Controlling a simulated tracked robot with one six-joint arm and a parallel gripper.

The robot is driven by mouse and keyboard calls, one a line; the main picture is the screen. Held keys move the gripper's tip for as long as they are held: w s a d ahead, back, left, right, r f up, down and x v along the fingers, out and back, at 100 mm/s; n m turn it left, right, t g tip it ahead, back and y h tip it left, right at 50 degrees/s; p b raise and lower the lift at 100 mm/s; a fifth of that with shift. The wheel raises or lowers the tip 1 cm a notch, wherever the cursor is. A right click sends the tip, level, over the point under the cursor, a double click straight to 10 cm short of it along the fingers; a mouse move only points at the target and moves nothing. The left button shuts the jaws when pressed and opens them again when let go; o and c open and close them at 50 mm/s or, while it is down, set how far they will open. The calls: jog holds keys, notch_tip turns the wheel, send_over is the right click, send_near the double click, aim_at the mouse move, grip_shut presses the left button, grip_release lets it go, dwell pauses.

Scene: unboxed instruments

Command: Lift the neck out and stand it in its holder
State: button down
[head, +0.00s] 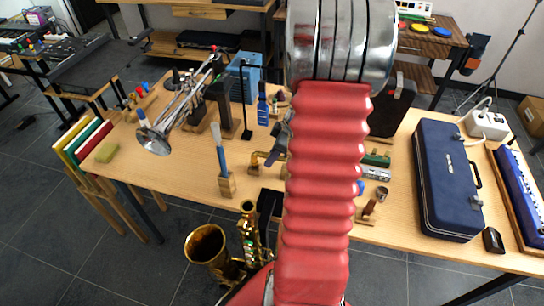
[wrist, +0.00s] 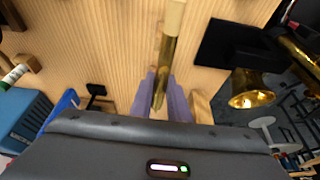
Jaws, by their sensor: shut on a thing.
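The neck (wrist: 166,62) is a brass tube with a pale cork end, in the wrist view. It lies between the two purple fingers of my gripper (wrist: 165,100), which are shut on it. In the head view my gripper (head: 277,152) is left of my red arm, low over the table, with a curved brass piece (head: 264,156) beside its fingers. A small wooden block (head: 253,169) stands just below that brass piece; I cannot tell whether they touch or whether this block is the holder. My arm hides part of the table.
A saxophone (head: 208,246) stands before the table's front edge; its bell also shows in the wrist view (wrist: 250,92). A wooden block with a blue-handled tool (head: 222,158), a blue stand (head: 263,106) and a trumpet (head: 153,139) are left. A dark blue case (head: 447,180) lies right.

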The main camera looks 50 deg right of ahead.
jog(key=shift+f, duration=1.2)
dwell(2.0)
dwell(0.4)
jog(key=c, duration=1.6)
grip_release()
jog(key=v, duration=1.3)
jog(key=shift+s+r, duration=0.15)
jog(key=shift+r, duration=0.2)
